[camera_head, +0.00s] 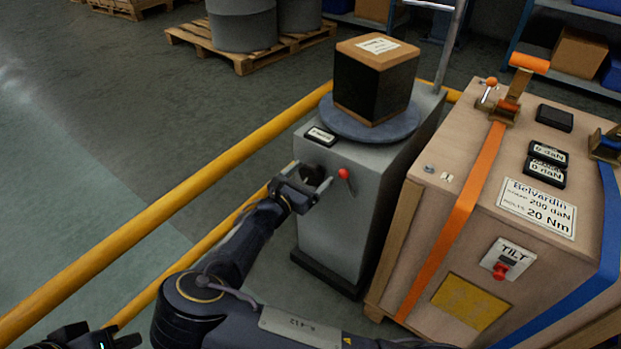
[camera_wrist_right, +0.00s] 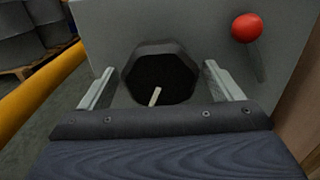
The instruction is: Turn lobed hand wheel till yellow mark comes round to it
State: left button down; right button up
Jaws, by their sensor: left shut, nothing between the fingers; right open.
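The dark lobed hand wheel (camera_wrist_right: 160,72) is on the front face of a grey cabinet (camera_head: 330,235). In the right wrist view a pale, cream-coloured bar (camera_wrist_right: 155,97) lies on its lower part, tilted slightly right at the top. No clearly yellow mark shows on the wheel. My right gripper (camera_head: 312,179) is open, with one finger on each side of the wheel; I cannot tell whether they touch it. In the head view this gripper mostly hides the wheel. My left gripper (camera_head: 98,338) is shut and empty at the bottom left edge, partly cut off.
A red-knobbed lever (camera_head: 344,174) is just right of the wheel. A black box with a brown top (camera_head: 377,75) stands on the cabinet's round plate. A strapped wooden crate (camera_head: 480,235) stands close on the right. Yellow rails (camera_head: 170,205) run along the left.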

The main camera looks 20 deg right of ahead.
jog(key=shift+w+d, duration=0.15)
jog(key=shift+c, duration=0.4)
jog(key=c, duration=0.9)
jog(key=m, duration=0.3)
jog(key=shift+m, duration=2)
